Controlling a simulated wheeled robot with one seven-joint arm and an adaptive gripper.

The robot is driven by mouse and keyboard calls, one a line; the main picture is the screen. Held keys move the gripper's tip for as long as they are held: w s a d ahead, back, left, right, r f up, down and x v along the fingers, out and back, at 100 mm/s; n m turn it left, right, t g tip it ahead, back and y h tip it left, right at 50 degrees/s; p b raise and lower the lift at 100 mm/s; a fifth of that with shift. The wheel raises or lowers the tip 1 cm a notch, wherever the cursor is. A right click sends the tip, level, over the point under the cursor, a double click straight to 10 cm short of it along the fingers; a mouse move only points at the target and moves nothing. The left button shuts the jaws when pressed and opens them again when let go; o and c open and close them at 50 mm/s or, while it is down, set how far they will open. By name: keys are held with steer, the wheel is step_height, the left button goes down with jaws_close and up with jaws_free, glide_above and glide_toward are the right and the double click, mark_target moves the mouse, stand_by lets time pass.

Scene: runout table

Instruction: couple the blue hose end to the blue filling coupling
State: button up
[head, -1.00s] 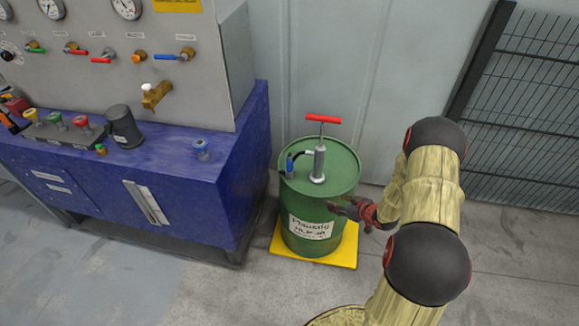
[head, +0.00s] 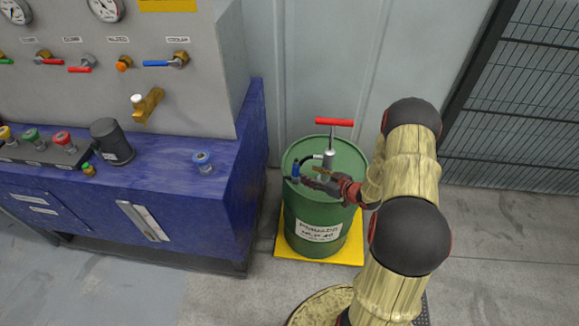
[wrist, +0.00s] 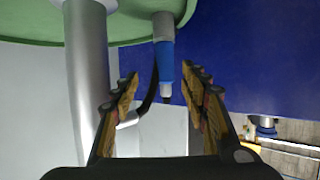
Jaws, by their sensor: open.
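The blue hose end (head: 295,170) stands on the lid of the green drum (head: 324,211), left of the red-handled pump (head: 330,158). In the wrist view the hose end (wrist: 164,62) shows its blue sleeve, with the dark hose running from its tip to the pump. My gripper (head: 303,180) is open over the drum lid, close to the hose end. In the wrist view the hose end appears between the open fingers (wrist: 161,88); contact cannot be told. The blue filling coupling (head: 203,161) stands on the blue bench, left of the drum.
A panel (head: 90,95) with valves and a brass tap (head: 148,104) rises behind. The drum stands on a yellow tray (head: 345,255). A mesh fence (head: 525,110) is at right.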

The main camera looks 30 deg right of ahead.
mark_target(296, 169)
steer(key=b+x, duration=0.1)
steer(key=x, duration=0.1)
steer(key=b+x, duration=0.1)
steer(key=x, duration=0.5)
steer(key=shift+a+r+b, duration=0.1)
steer(key=shift+a+b, duration=0.3)
steer(key=shift+c, duration=1.1)
jaws_close()
steer(key=shift+r, duration=0.1)
